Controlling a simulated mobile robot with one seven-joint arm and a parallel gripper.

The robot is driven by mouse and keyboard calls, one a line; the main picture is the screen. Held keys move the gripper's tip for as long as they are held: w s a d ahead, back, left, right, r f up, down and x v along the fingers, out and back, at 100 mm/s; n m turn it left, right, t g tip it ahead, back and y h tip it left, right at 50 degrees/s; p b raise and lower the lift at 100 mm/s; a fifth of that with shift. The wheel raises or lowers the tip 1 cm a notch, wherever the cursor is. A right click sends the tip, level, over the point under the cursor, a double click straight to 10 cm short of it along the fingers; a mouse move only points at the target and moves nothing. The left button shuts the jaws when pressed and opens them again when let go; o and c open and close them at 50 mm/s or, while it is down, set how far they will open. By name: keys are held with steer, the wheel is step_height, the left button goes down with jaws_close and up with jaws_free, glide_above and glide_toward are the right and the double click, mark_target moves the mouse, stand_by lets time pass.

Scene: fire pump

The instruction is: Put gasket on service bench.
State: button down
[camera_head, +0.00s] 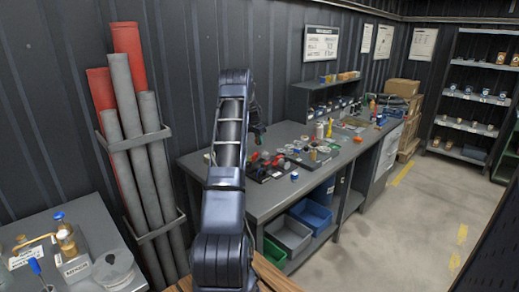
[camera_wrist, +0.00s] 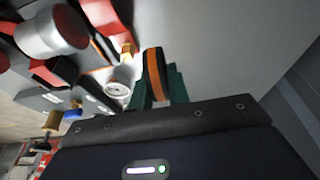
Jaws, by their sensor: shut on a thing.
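My gripper (camera_wrist: 158,90) has green fingers on either side of a dark ring-like piece with an orange band, which looks like the gasket (camera_wrist: 154,70). It is shut on this piece, holding it on edge as the wrist camera sees it. A long grey bench (camera_head: 262,198) runs along the wall behind and right of the arm. A second grey bench (camera_head: 28,218) is at the lower left. No label shows which is the service bench.
Red and dark parts (camera_head: 268,165) lie on the long bench near my arm, with small jars and tools farther along. A round gauge (camera_wrist: 118,87) is close to the gripper. Grey and red pipes (camera_head: 138,140) stand in a rack at left. The right floor is clear.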

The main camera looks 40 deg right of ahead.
steer(key=shift+f, duration=2.75)
steer(key=shift+f, duration=0.1)
steer(key=c, duration=1.6)
jaws_free()
